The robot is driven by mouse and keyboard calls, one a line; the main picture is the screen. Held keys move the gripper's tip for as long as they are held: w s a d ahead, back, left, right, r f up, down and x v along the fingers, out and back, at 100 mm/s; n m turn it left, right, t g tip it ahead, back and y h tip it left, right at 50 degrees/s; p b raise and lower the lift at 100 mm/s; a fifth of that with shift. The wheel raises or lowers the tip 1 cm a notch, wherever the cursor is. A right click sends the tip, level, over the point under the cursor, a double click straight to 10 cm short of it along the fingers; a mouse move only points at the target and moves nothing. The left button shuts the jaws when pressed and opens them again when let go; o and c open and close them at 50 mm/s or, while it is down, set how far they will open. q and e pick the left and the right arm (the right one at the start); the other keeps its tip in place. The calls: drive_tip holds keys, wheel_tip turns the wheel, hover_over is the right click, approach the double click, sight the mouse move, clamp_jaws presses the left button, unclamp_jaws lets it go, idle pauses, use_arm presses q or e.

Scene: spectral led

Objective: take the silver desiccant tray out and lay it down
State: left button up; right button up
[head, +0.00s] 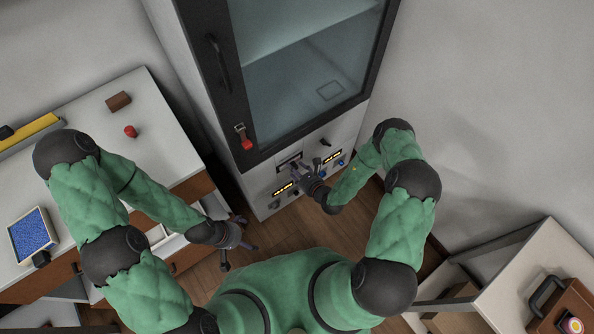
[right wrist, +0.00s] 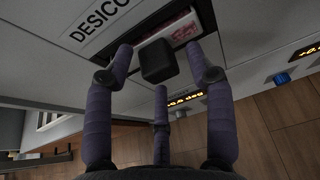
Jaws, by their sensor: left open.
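A slot under a label starting "DESICC" (right wrist: 102,20) is in the cabinet's lower front panel. Inside it, a pink and white surface (right wrist: 184,30) shows, with a black block-shaped handle (right wrist: 158,62) in front; the rest of this tray is hidden. My right gripper (head: 297,172) is at the panel, its fingers spread on both sides of the handle with gaps visible. My left gripper (head: 238,244) is open and empty, low beside the left counter. Another tray, with a pale rim, blue filling (head: 29,236) and dark handle, lies on that counter.
The tall cabinet (head: 230,100) has a closed glass door above the panel. The left counter (head: 95,92) holds a red object (head: 130,131), a brown block (head: 118,102) and a yellow bar (head: 32,130); its middle has bare room. A white bench (head: 535,262) stands at lower right.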

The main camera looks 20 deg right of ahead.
clamp_jaws()
drive_tip(key=shift+o, duration=1.7)
unclamp_jaws()
